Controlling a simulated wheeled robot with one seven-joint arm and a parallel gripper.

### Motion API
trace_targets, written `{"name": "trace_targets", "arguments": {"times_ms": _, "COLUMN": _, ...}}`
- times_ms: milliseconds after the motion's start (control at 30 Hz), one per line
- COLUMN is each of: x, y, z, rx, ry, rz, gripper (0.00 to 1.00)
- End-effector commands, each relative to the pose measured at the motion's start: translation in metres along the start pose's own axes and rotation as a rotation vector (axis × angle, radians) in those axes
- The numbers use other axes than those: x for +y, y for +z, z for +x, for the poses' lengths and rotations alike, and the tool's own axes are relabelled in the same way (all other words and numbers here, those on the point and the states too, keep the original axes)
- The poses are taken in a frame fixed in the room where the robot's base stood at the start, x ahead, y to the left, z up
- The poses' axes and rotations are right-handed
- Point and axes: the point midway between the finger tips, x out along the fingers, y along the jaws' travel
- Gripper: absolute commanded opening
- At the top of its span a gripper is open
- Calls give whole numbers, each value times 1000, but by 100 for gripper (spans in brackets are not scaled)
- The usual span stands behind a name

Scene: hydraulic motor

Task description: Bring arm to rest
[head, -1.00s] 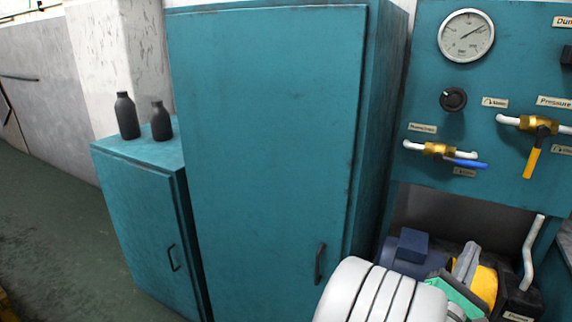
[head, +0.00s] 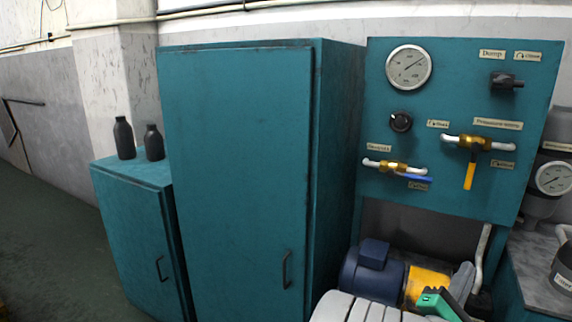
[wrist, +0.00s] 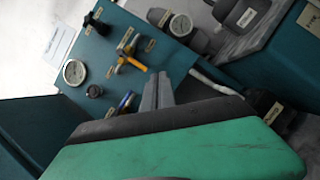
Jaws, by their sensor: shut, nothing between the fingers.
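My white arm (head: 352,309) shows at the bottom of the head view, in front of the hydraulic motor stand. My gripper (head: 463,281), with a green body and grey fingers, is at the arm's right end, in front of the motor's yellow part. In the wrist view the grey fingers (wrist: 157,92) stand together past the green body, shut and with nothing seen between them. The blue motor (head: 370,270) with its yellow section (head: 427,284) sits behind the arm, partly hidden by it. I cannot tell how much gap lies between gripper and motor.
A teal panel (head: 440,120) with gauge, knobs and valves stands behind the motor. A tall teal cabinet (head: 235,180) and a low one (head: 135,230) with two dark bottles are to the left. A grey bench (head: 540,270) with a pot is at right. Open floor (head: 50,240) lies far left.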

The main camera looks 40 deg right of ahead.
Motion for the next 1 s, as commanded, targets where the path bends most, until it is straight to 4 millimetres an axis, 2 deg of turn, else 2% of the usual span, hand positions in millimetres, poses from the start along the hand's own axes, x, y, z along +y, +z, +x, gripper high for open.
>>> {"name": "trace_targets", "arguments": {"times_ms": 133, "x": 18, "y": -4, "z": 9, "rx": 3, "ry": -62, "rz": 200, "gripper": 0}}
{"name": "trace_targets", "arguments": {"times_ms": 267, "x": 36, "y": -21, "z": 13, "rx": 30, "ry": -158, "rz": 439, "gripper": 0}}
{"name": "trace_targets", "arguments": {"times_ms": 367, "x": 55, "y": -46, "z": 10, "rx": 78, "ry": -266, "rz": 652, "gripper": 0}}
{"name": "trace_targets", "arguments": {"times_ms": 467, "x": 88, "y": -85, "z": -6, "rx": 164, "ry": -428, "rz": 892, "gripper": 0}}
{"name": "trace_targets", "arguments": {"times_ms": 567, "x": 132, "y": -133, "z": -46, "rx": 292, "ry": -658, "rz": 1111, "gripper": 0}}
{"name": "trace_targets", "arguments": {"times_ms": 633, "x": 168, "y": -162, "z": -88, "rx": 391, "ry": -839, "rz": 1214, "gripper": 0}}
{"name": "trace_targets", "arguments": {"times_ms": 733, "x": 216, "y": -187, "z": -159, "rx": 527, "ry": -1097, "rz": 1272, "gripper": 0}}
{"name": "trace_targets", "arguments": {"times_ms": 767, "x": 229, "y": -190, "z": -182, "rx": 567, "ry": -1172, "rz": 1270, "gripper": 0}}
{"name": "trace_targets", "arguments": {"times_ms": 800, "x": 246, "y": -190, "z": -214, "rx": 615, "ry": -1269, "rz": 1257, "gripper": 0}}
{"name": "trace_targets", "arguments": {"times_ms": 867, "x": 270, "y": -184, "z": -261, "rx": 683, "ry": -1408, "rz": 1211, "gripper": 0}}
{"name": "trace_targets", "arguments": {"times_ms": 900, "x": 283, "y": -175, "z": -293, "rx": 724, "ry": -1493, "rz": 1164, "gripper": 0}}
{"name": "trace_targets", "arguments": {"times_ms": 1000, "x": 303, "y": -143, "z": -360, "rx": 798, "ry": -1658, "rz": 1019, "gripper": 0}}
